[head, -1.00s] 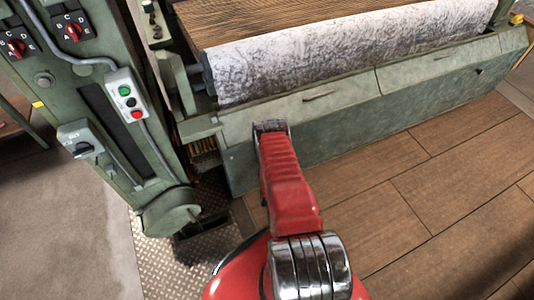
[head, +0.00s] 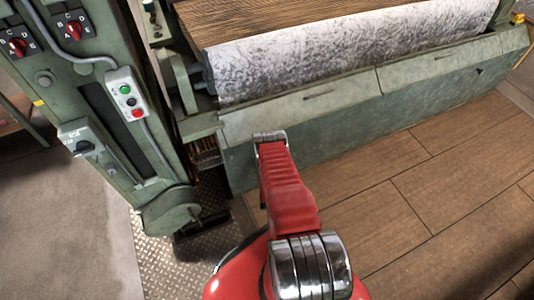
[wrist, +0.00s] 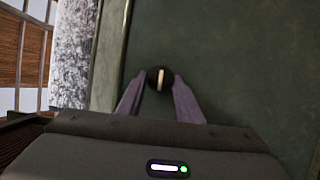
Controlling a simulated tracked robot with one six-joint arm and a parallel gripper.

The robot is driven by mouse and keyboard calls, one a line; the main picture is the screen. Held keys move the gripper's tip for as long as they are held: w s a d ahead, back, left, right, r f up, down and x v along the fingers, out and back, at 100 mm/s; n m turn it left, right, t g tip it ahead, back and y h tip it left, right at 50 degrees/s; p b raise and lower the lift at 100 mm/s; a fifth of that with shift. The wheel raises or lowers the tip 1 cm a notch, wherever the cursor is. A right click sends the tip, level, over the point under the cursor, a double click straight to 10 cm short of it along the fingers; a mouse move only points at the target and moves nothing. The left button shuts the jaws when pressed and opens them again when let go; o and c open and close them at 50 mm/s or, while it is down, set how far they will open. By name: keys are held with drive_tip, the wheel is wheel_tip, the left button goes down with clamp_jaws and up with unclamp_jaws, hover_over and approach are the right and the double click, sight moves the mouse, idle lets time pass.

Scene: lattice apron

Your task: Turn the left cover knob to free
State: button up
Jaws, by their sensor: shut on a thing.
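The left cover knob (wrist: 152,79) is a small round black knob with a pale bar across its face, on a dark green cover panel. In the wrist view the bar stands nearly upright. My gripper (wrist: 160,82) is shut on the knob, with one grey finger on each side of it. In the head view my red arm reaches toward the green front cover (head: 320,135) and hides the knob and the fingers.
A green control column (head: 105,120) with red selector knobs and a push-button box (head: 126,95) stands at the left. A mottled pale roller (head: 340,55) runs above the cover. The wooden floor (head: 430,190) at the right is clear.

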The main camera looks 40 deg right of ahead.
drive_tip(key=o, duration=0.8)
drive_tip(key=shift+a+f, duration=0.15)
drive_tip(key=shift+f, duration=0.1)
drive_tip(key=shift+c, duration=0.2)
drive_tip(key=shift+o, duration=1.4)
drive_tip(key=shift+r, duration=0.1)
drive_tip(key=v, duration=1.3)
drive_tip(key=shift+s+a, duration=0.2)
drive_tip(key=shift+s, duration=0.15)
